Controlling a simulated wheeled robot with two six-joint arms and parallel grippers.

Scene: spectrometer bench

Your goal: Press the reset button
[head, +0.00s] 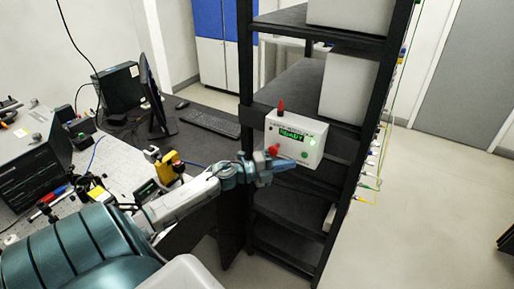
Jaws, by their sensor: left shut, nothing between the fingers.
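A white control box (312,138) is mounted on the front of the black rack. It has a green display that seems to read READY (291,136), a red-topped piece (281,105) on top, a red button (274,149) at lower left and a small green button (305,155) at lower right. Which one is the reset button I cannot read. My left gripper (285,165) is shut and empty, its tip pointing right across the lower front of the box, just below the red button and left of the green one. Contact cannot be told. My right gripper is out of view.
The black rack (246,60) has uprights and shelves around the box, with cables on its right side. A desk with a keyboard (210,123) and monitor (153,95) stands at left, beside an optical bench with instruments. The floor at right is clear.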

